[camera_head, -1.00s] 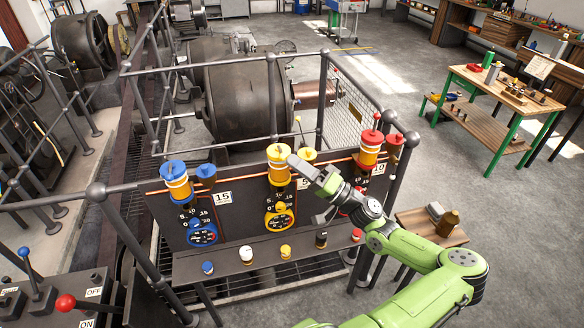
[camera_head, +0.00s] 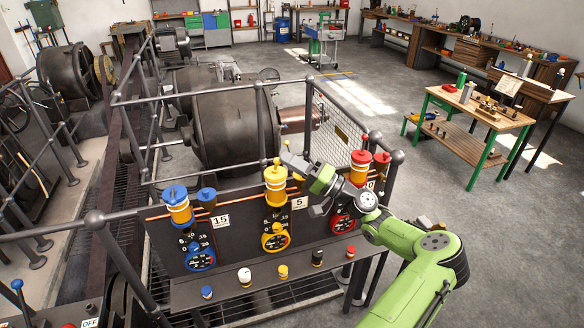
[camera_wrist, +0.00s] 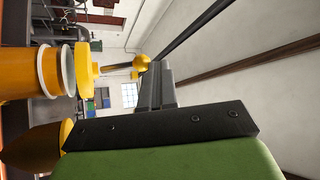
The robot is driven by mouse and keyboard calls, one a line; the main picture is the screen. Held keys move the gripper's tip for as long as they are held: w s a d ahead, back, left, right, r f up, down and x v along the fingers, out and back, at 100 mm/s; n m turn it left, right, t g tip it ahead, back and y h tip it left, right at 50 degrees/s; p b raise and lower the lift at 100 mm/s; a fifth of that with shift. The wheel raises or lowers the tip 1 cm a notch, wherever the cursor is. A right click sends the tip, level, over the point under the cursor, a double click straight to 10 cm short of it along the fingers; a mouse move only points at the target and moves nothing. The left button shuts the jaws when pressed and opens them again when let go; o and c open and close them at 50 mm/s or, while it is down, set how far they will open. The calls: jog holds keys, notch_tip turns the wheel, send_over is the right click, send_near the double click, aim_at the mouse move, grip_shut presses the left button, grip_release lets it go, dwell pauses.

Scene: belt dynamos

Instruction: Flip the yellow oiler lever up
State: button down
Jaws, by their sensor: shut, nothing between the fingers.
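The yellow oiler (camera_head: 276,188) stands at the middle of the dark panel, with a yellow cap. In the wrist view the picture is turned sideways, and the oiler's banded body (camera_wrist: 30,72) is at the left. The yellow oiler lever, a short rod ending in a yellow ball (camera_wrist: 141,62), points away from the cap along the oiler's axis, so it looks upright. My gripper (camera_head: 286,158) is shut and empty, just right of the lever and above the cap. In the wrist view its dark fingers (camera_wrist: 158,85) are close beside the ball; whether they touch is unclear.
A blue oiler (camera_head: 178,208) stands left and a red oiler (camera_head: 360,170) right, close by my arm. Gauges sit below the oilers. Small coloured knobs line the front shelf (camera_head: 225,292). Dark railings (camera_head: 262,120) enclose the machine behind the panel.

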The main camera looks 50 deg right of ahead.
jog(key=shift+w+d+r+m+g, duration=0.3)
jog(key=shift+w+d+r+m, duration=0.25)
jog(key=shift+w+r, duration=0.1)
jog(key=shift+a, duration=0.1)
dwell(1.1)
